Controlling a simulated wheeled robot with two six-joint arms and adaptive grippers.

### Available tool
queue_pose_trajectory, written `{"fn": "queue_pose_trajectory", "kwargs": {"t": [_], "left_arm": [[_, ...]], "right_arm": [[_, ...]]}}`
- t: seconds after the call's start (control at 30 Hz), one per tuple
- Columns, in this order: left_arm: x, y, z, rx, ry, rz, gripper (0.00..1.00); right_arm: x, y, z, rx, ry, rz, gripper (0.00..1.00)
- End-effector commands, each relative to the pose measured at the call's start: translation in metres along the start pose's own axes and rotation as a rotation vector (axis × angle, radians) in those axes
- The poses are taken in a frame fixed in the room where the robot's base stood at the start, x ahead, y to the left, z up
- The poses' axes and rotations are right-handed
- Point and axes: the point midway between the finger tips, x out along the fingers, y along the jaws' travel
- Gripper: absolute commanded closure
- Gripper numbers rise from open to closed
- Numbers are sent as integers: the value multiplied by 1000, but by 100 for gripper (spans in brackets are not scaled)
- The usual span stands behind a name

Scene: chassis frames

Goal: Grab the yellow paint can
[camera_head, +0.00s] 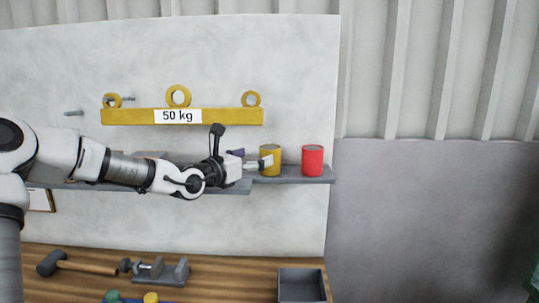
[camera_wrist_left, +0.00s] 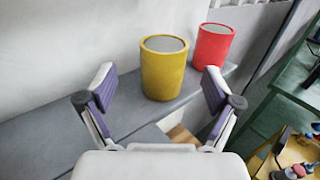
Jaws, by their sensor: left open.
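The yellow paint can (camera_head: 270,161) stands upright on a grey wall shelf. It also shows in the left wrist view (camera_wrist_left: 164,72), standing just beyond and between the two open fingers. My left gripper (camera_head: 258,163) is open and empty at the can's left side; in the left wrist view (camera_wrist_left: 158,98) its purple-padded fingers are spread wider than the can. In the head view a fingertip overlaps the can's left part, and I cannot tell whether it touches. My right gripper is not in view.
A red can (camera_head: 313,161) stands on the same shelf (camera_head: 290,181), right of the yellow one. A yellow 50 kg bar (camera_head: 225,117) with rings is on the wall above. Below, a wooden workbench (camera_head: 235,277) holds a mallet (camera_head: 75,264), a vise (camera_head: 165,270) and a grey bin (camera_head: 301,285).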

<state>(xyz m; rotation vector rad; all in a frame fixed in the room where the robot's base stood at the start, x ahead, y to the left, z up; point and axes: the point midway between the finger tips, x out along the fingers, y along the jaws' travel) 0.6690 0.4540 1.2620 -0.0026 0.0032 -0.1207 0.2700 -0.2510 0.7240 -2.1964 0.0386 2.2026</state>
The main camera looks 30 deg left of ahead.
Motion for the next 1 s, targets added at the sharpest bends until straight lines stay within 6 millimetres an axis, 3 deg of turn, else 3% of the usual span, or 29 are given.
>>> {"fn": "queue_pose_trajectory", "kwargs": {"t": [0.3,0.4,0.63,0.67,0.8,0.87,1.0], "left_arm": [[46,-1,6,5,4,-4,10],[60,0,4,4,2,-3,10],[64,0,2,-1,-1,-4,10],[64,0,2,-1,-1,-4,17],[64,0,2,-1,-1,-3,67],[64,0,1,-1,0,-3,86],[64,0,1,0,0,-3,86]], "right_arm": [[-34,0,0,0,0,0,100],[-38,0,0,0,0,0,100],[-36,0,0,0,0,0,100],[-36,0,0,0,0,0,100],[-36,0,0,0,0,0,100],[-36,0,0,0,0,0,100],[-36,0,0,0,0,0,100]]}}
